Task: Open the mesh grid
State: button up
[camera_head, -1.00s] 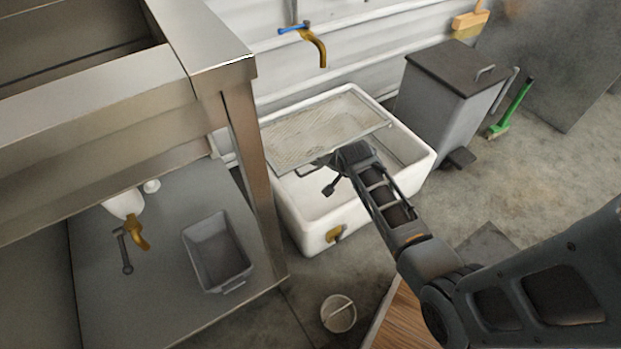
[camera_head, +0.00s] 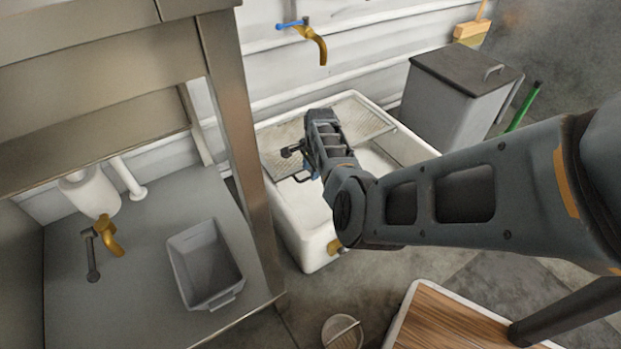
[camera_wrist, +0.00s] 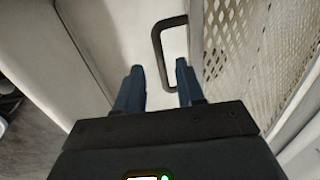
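The mesh grid (camera_head: 362,117) lies across the back part of the white basin (camera_head: 312,238). My arm hides part of it in the head view. It also shows at the right of the wrist view (camera_wrist: 245,35), with a dark U-shaped handle (camera_wrist: 158,45) on its edge. My gripper (camera_wrist: 159,66) is open, its two blue fingers apart. In the wrist view the lower end of the handle's bar appears between the fingers. I cannot tell if they touch it.
A steel table (camera_head: 232,110) stands left of the basin, with a grey tub (camera_head: 206,264) on its lower shelf. A lidded grey bin (camera_head: 455,95) stands to the right. A brass tap (camera_head: 318,45) hangs above the basin. A bucket (camera_head: 342,332) is on the floor in front.

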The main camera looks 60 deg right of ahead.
jog(key=shift+w+d+f+b, duration=0.15)
jog(key=shift+f+b, duration=0.15)
jog(key=shift+f, duration=0.4)
jog(key=shift+w+a+f+b, duration=0.15)
jog(key=shift+f+b, duration=0.15)
jog(key=shift+f, duration=0.35)
jog(key=shift+d, duration=0.1)
grip_shut()
